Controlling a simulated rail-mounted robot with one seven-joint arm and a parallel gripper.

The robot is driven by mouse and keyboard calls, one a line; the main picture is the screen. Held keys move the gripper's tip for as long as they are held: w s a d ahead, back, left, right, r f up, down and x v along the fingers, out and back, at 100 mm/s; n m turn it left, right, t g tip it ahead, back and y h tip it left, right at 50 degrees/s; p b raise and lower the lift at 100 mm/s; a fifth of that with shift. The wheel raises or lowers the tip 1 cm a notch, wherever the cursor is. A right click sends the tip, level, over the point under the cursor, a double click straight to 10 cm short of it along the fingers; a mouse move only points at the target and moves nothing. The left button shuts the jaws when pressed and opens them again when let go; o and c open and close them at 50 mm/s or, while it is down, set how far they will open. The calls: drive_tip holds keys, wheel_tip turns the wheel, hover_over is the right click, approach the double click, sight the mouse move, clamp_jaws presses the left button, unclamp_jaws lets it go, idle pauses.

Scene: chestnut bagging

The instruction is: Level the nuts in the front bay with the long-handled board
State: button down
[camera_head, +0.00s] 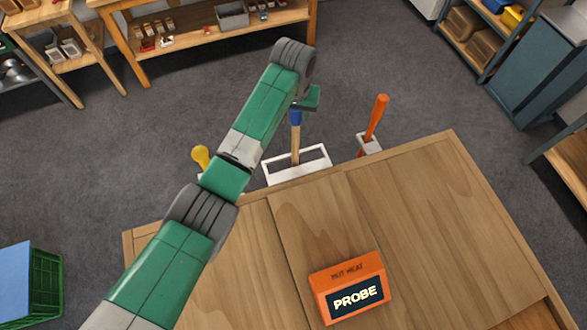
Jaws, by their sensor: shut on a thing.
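My gripper (297,110) is at the end of the green arm, beyond the far edge of the wooden table. It is shut on the blue top of a wooden handle (295,140). The handle stands nearly upright and its lower end goes down into a white open-topped holder (298,179) at the table's far edge. Whatever is at the handle's lower end is hidden, so I cannot tell if a board is there. No nuts and no front bay show in this view.
An orange-handled tool (376,118) leans in a small white holder (370,144) to the right. A yellow knob (200,155) shows left of my arm. An orange box marked PROBE (347,272) sits on the wooden table (440,220). A green crate (46,285) stands at left.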

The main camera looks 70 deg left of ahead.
drive_tip(key=shift+r+p, duration=1.05)
drive_tip(key=shift+r, duration=0.5)
drive_tip(key=shift+d+r, duration=0.15)
drive_tip(key=shift+r, duration=3.85)
drive_tip(key=shift+r, duration=0.8)
wheel_tip(320, 180, up, 8)
